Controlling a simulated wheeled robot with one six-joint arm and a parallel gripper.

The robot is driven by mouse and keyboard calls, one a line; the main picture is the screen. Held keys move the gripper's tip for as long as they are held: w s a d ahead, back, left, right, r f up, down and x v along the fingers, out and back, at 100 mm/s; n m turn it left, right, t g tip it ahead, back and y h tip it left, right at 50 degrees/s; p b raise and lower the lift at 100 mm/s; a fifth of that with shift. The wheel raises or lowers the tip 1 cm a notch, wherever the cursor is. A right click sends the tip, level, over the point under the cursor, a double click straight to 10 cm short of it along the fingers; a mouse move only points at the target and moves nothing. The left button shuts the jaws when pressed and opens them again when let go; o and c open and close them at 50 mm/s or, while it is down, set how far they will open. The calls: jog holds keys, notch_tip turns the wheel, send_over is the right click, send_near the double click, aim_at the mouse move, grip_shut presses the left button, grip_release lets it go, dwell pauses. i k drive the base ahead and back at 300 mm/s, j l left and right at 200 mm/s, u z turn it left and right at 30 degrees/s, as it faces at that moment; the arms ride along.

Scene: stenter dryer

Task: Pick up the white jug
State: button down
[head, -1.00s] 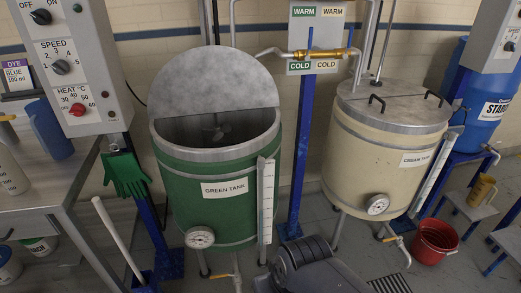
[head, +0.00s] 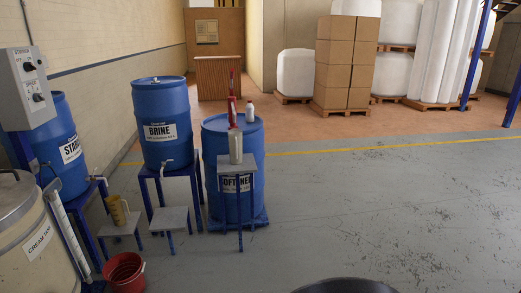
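A pale, off-white upright vessel (head: 236,148) stands on a small blue-legged stand (head: 243,163) in front of the softener drum. It is too small to tell whether it is the white jug. A small white bottle with a reddish cap (head: 250,113) stands on the drum's lid. A mustard-yellow jug (head: 117,211) stands on a low grey stool to the left. My gripper is not in view.
The blue softener drum (head: 211,150), brine drum (head: 162,115) and starch drum (head: 62,150) line the left side. A red bucket (head: 125,273) sits on the floor beside the cream tank (head: 30,235). Open grey floor (head: 380,205) lies to the right.

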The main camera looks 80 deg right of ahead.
aim_at(236, 136)
jog(key=z, duration=2.7)
jog(key=u, duration=3.4)
jog(key=z, duration=3.4)
